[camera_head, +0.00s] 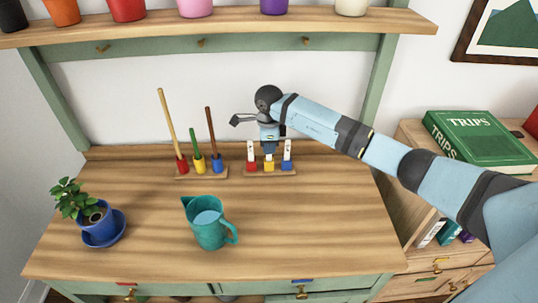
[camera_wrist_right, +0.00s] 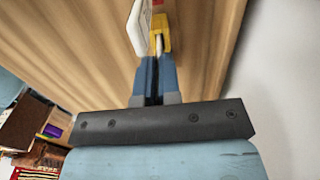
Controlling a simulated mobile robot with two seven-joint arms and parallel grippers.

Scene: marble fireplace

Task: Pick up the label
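A small wooden stand (camera_head: 246,172) holds three label pieces at the back of the workbench. The left one is a white label (camera_head: 251,151) on a red base, the right one a white label (camera_head: 287,150) on a blue base. The middle one has a yellow base (camera_head: 269,163) and is mostly hidden by my right gripper (camera_head: 269,149). In the right wrist view my fingers (camera_wrist_right: 157,58) point down close together, with a thin white edge between their tips above the yellow base (camera_wrist_right: 160,30). They look shut on the middle label. My left gripper is not in view.
Paintbrushes in a wooden holder (camera_head: 203,174) stand just left of the stand. A teal watering jug (camera_head: 210,232) and a potted plant (camera_head: 92,215) are nearer the front. A shelf (camera_head: 225,24) with pots runs above. The bench's right front is clear.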

